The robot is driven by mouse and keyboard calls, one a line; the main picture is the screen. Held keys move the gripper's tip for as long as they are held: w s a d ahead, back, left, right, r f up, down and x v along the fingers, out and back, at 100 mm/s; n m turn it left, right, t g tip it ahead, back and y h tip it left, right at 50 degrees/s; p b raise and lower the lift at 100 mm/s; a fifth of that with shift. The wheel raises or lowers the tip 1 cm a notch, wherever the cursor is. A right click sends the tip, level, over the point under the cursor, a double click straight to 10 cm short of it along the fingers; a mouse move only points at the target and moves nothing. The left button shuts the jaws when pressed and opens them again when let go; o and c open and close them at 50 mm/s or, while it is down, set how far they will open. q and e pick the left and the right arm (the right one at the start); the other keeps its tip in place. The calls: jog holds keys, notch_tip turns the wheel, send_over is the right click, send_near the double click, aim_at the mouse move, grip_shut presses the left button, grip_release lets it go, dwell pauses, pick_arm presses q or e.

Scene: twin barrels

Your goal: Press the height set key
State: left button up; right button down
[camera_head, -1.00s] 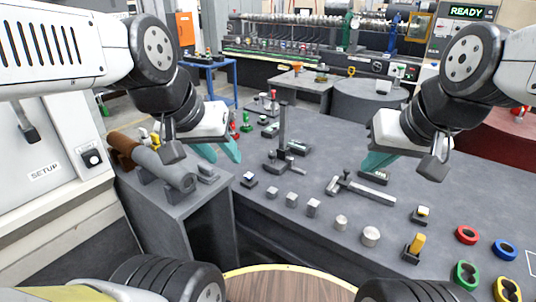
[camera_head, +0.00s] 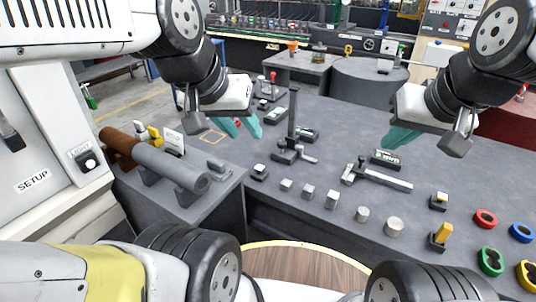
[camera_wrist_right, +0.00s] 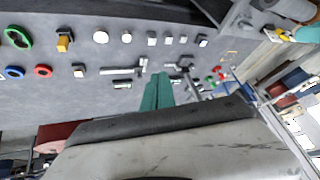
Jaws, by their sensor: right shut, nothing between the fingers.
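A height gauge (camera_head: 292,125) with a dark upright post and base stands on the grey bench, and also shows in the right wrist view (camera_wrist_right: 184,66). A small display unit (camera_head: 306,133) is beside it. A black block with a pale top (camera_head: 260,172) sits in front of it. I cannot tell which part is the height set key. My left gripper (camera_head: 242,126) is open and empty, left of the gauge post in the picture. My right gripper (camera_head: 398,138) is shut and empty above the bench, right of the gauge; its teal fingers are together in the right wrist view (camera_wrist_right: 157,92).
A caliper-like tool (camera_head: 378,178) and another display unit (camera_head: 385,158) lie below my right gripper. Several metal blocks and cylinders (camera_head: 333,199) line the front. Coloured rings (camera_head: 485,219) are at the right. A barrel-like cylinder (camera_head: 170,168) lies on the left stand.

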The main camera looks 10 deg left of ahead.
jog(key=w+a+f, duration=0.1)
jog(key=w+a, duration=0.3)
jog(key=w, duration=0.7)
jog(key=y, duration=0.4)
send_over(261, 168)
notch_tip(261, 168, down, 24)
jog(key=shift+f, duration=0.15)
jog(key=shift+f, duration=4.3)
jog(key=shift+f, duration=0.1)
jog(key=shift+f, duration=0.3)
